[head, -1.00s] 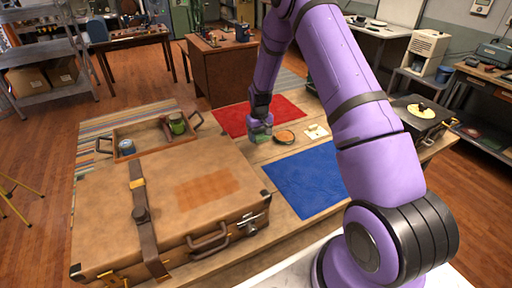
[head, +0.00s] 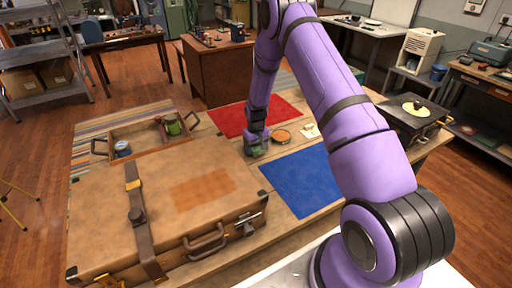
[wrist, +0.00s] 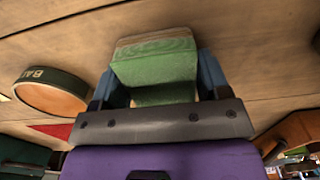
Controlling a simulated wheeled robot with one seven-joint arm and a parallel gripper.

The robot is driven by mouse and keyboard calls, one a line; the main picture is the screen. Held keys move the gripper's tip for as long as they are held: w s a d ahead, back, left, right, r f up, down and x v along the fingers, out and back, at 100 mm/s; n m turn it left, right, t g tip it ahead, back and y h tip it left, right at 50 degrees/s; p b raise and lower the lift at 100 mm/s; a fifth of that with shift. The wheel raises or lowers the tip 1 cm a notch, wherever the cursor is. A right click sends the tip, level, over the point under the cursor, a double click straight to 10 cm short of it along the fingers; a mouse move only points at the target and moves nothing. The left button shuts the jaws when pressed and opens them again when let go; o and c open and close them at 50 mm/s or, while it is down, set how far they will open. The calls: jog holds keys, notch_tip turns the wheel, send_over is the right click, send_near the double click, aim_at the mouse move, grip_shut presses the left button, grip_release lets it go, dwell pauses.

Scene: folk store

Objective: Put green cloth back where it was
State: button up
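I cannot tell whether the cloth touches the table. A red cloth (head: 228,119) lies behind my gripper and a blue cloth (head: 303,182) lies in front and to the right.
The closed suitcase (head: 210,188) fills the table's left front. Behind it a wooden tray (head: 137,132) holds a green mug (head: 172,127) and a blue tin (head: 123,148).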

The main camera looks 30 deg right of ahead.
jog(key=o, duration=0.3)
notch_tip(320, 180, up, 12)
jog(key=r, duration=0.1)
notch_tip(320, 180, up, 16)
jog(key=t, duration=0.1)
send_over(256, 146)
jog(key=s+a, duration=0.3)
jog(key=s, duration=0.2)
jog(key=s+a+r+t, duration=0.2)
jog(key=s+a+r, duration=0.1)
jog(key=s+r, duration=0.85)
jog(key=s+a+r, duration=0.1)
jog(key=s+r, duration=0.2)
jog(key=s, duration=0.5)
jog(key=s+a+r+t, duration=0.1)
jog(key=s+r, duration=0.1)
jog(key=s, duration=0.6)
jog(key=s+a+r+t, duration=0.1)
jog(key=s+a+r, duration=0.1)
jog(key=s, duration=0.6)
jog(key=shift+r, duration=0.8)
